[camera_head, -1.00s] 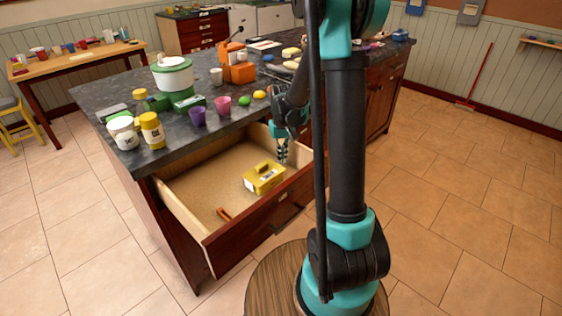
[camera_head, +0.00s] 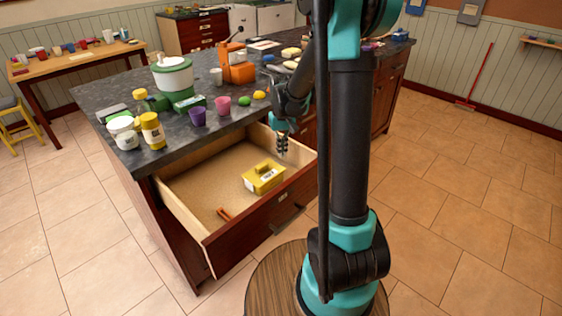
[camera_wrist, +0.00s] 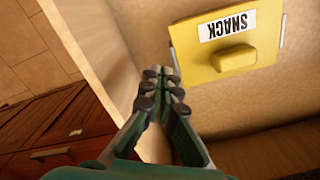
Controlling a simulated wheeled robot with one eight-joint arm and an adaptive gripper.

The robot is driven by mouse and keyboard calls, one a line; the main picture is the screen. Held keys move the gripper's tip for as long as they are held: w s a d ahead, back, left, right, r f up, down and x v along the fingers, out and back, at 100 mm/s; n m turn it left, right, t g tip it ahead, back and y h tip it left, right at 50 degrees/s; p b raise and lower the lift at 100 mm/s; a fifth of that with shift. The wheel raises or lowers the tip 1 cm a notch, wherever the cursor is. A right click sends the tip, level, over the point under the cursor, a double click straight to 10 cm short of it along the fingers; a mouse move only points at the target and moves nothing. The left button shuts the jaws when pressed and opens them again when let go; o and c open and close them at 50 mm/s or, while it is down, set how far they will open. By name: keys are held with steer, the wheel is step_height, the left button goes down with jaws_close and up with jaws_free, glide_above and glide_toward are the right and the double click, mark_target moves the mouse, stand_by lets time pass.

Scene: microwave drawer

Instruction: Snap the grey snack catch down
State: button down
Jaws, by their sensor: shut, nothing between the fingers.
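A yellow box (camera_head: 263,178) with a raised yellow knob and a white label lies in the open drawer (camera_head: 190,208). In the wrist view the box (camera_wrist: 225,40) shows at the upper right, and its label reads SNACK. A thin greyish strip (camera_wrist: 282,30) runs along the box's right edge there; I cannot tell whether it is the catch or how it stands. My gripper (camera_head: 283,150) is shut and empty, above the drawer near its right end and apart from the box. In the wrist view my gripper (camera_wrist: 162,74) points up, left of and below the box.
The dark counter (camera_head: 190,130) above holds jars, cups and a white-and-green pot (camera_head: 172,76). The drawer's wooden walls stand around the box, with bare floor left of it.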

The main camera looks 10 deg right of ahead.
steer(key=shift+r, duration=2.3)
